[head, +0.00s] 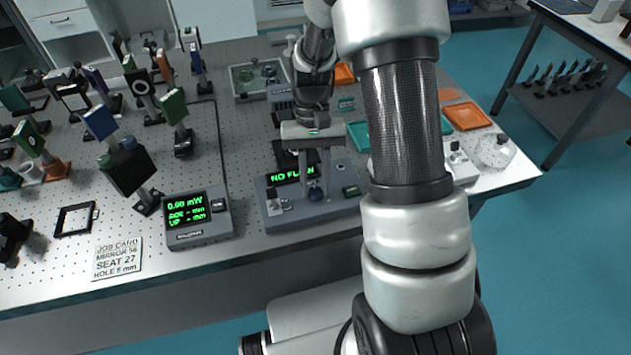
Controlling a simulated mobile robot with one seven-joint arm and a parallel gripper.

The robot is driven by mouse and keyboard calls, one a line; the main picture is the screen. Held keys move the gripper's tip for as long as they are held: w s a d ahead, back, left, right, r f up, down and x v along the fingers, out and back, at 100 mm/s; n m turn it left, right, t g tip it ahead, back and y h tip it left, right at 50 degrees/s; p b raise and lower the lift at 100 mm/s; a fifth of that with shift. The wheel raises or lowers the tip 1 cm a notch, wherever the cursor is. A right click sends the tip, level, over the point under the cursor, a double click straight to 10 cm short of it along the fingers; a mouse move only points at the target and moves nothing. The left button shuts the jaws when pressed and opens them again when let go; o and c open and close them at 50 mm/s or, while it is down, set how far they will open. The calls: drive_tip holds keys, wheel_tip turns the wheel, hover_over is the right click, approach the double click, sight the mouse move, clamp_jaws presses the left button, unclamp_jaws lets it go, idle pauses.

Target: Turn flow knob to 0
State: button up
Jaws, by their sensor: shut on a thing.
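The flow unit (285,217) is a grey box near the front edge of the table. Its black display reads "NO FLOW" in green, with the first part of the text clear and the end partly behind my gripper. My gripper (316,185) points down over the middle of the box, shut on a dark blue round knob (316,195), taken to be the flow knob. The knob's pointer and any scale marks are too small or hidden to read.
A power meter (198,219) reading 0.00 mW stands left of the flow unit, with a job card (117,258) farther left. Several optic mounts fill the left of the table. Orange trays (467,116) lie at the right, partly behind my arm.

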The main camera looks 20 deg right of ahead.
idle(0.3)
drive_tip(key=o, duration=1.1)
drive_tip(key=shift+c, duration=0.2)
drive_tip(key=shift+r, duration=0.1)
drive_tip(key=p+v, duration=0.1)
drive_tip(key=v, duration=1.6)
drive_tip(key=shift+r+p, duration=0.2)
drive_tip(key=shift+p, duration=0.1)
drive_tip(key=shift+r, duration=0.1)
drive_tip(key=s+a+r+n+t+p, duration=0.1)
drive_tip(key=s+r+n+t+p, duration=0.1)
drive_tip(key=s+r+t+p, duration=0.4)
drive_tip(key=s+r+t, duration=0.4)
drive_tip(key=s+r, duration=0.6)
drive_tip(key=s, duration=0.3)
drive_tip(key=shift+s+r+h+p, duration=0.15)
drive_tip(key=shift+r+h+p, duration=0.15)
drive_tip(key=shift+r+h, duration=0.1)
